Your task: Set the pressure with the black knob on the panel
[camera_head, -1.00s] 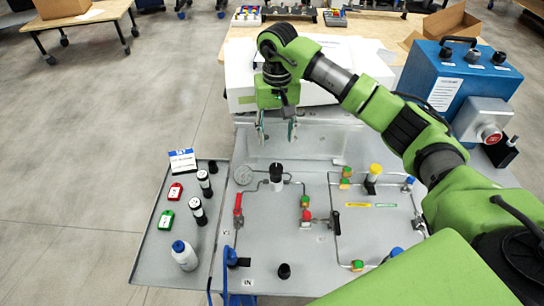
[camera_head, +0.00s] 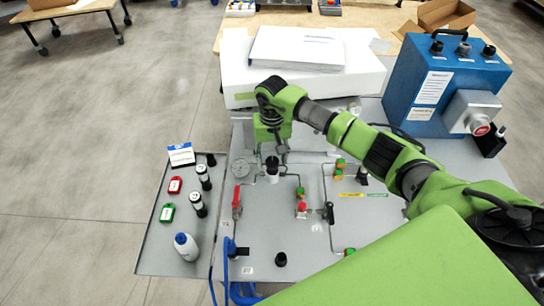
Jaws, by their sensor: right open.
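The panel (camera_head: 255,215) is a grey plate with pipes, valves and fittings. A black knob (camera_head: 272,162) on a white body stands upright near its back left. My right gripper (camera_head: 270,152) points down just above and behind this knob, with its fingers open. I cannot tell whether a finger touches the knob. A round gauge (camera_head: 240,168) sits left of the knob. My left gripper is not in view.
A side tray (camera_head: 160,245) at left holds a white bottle (camera_head: 186,246), black-and-white cylinders, and red and green tags. A red-handled valve (camera_head: 237,198) and a black cap (camera_head: 281,259) stand on the panel. A blue box (camera_head: 420,90) stands at back right.

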